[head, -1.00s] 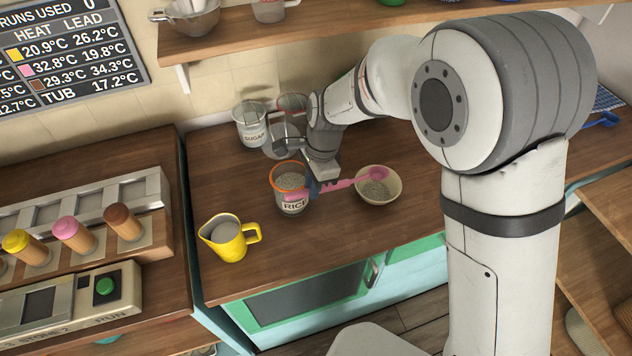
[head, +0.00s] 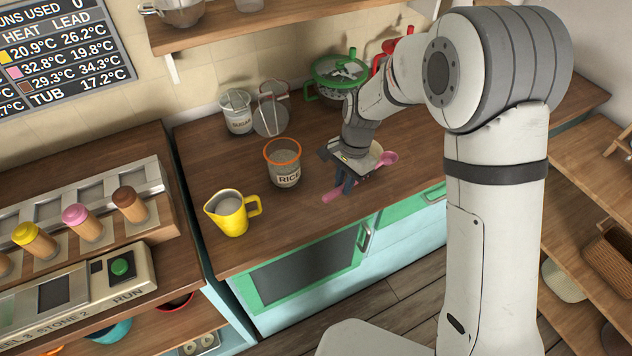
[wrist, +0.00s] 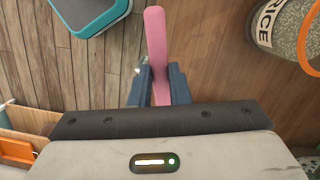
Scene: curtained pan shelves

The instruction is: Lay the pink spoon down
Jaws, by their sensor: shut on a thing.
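The pink spoon (head: 332,196) is held low over the wooden counter, its handle end toward the front and its round end (head: 389,158) at the back right. My gripper (head: 345,187) is shut on its handle. In the wrist view the pink handle (wrist: 155,38) runs up between the two blue fingers of my gripper (wrist: 159,88). I cannot tell whether the spoon touches the counter. A pale bowl (head: 376,150) is mostly hidden behind my gripper.
The rice jar (head: 284,170) with an orange rim stands left of my gripper. A yellow jug (head: 230,215) is at the front left. Bare counter (head: 290,225) lies at the front.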

